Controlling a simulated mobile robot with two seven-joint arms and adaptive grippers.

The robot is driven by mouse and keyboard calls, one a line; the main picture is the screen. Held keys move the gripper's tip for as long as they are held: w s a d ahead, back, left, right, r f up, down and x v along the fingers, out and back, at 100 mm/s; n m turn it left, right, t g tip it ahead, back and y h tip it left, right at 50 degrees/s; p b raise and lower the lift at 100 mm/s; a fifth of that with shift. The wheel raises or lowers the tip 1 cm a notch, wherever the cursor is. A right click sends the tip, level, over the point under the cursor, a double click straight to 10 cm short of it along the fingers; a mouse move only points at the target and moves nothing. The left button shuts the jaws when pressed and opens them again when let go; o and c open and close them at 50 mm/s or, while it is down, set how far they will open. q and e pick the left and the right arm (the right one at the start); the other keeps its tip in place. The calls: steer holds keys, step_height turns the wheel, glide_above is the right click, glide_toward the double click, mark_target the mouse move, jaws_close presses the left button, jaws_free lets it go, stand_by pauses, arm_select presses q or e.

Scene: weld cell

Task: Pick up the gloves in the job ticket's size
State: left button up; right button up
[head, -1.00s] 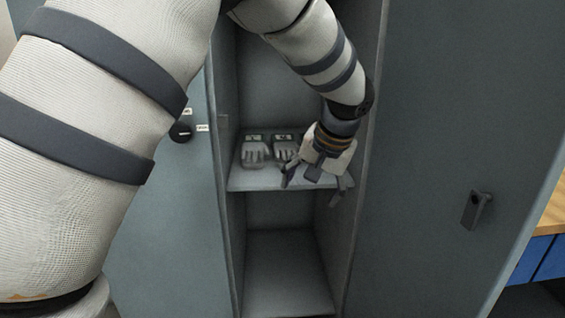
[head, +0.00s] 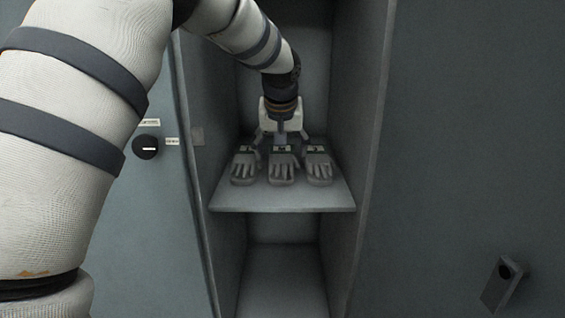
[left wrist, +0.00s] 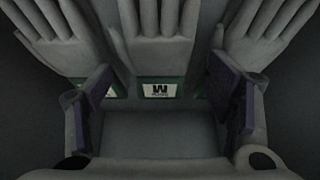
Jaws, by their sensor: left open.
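Three pale grey gloves lie side by side on the locker shelf (head: 283,200), fingers toward me: a left glove (head: 243,170), a middle glove (head: 282,170) and a right glove (head: 318,168). Each has a green-edged label at its cuff. In the left wrist view the middle glove (left wrist: 157,45) has a label (left wrist: 160,91) with a letter that looks like M. The other labels are mostly hidden there by my fingers. My left gripper (head: 282,140) is open at the cuff end of the middle glove, one finger on each side, holding nothing. No job ticket is visible.
The locker's side walls (head: 357,110) stand close on both sides of the shelf. An open compartment (head: 282,275) lies below. A grey door with a black knob (head: 146,147) is at left, and a panel with a handle (head: 502,283) at right.

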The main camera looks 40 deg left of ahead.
arm_select(q)
steer(key=shift+x, duration=1.2)
steer(key=shift+r, duration=0.15)
steer(key=c, duration=0.3)
steer(key=shift+d, duration=0.1)
steer(key=c, duration=1.1)
steer(key=shift+c, duration=0.2)
steer(key=shift+r, duration=0.1)
